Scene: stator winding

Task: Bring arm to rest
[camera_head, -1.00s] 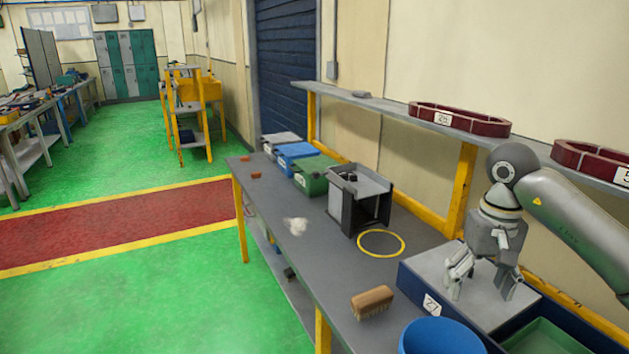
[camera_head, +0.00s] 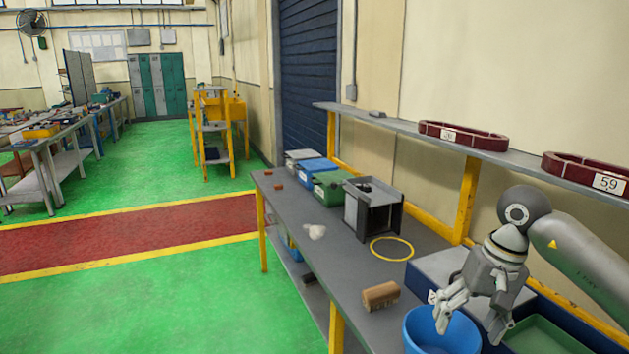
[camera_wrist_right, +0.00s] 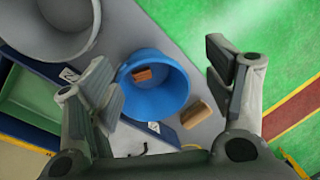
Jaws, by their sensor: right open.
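My right gripper (camera_head: 474,318) hangs from the right arm over the near right part of the grey workbench, just above the blue bucket and the blue-sided box. Its fingers are spread and nothing is between them. In the right wrist view the open fingers (camera_wrist_right: 170,92) frame the blue bucket (camera_wrist_right: 178,85) below, with a brown block (camera_wrist_right: 142,75) inside it. The bucket also shows in the head view (camera_head: 418,330), partly hidden by the gripper. My left gripper is in neither view.
The workbench (camera_head: 330,262) carries a brush-like brown block (camera_head: 381,295), a yellow ring (camera_head: 391,249), a dark-sided box (camera_head: 372,207) and small bins (camera_head: 325,185). A shelf behind holds dark red coils (camera_head: 463,139). A grey round container (camera_wrist_right: 62,30) is near the bucket. Green floor (camera_head: 180,310) is open at left.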

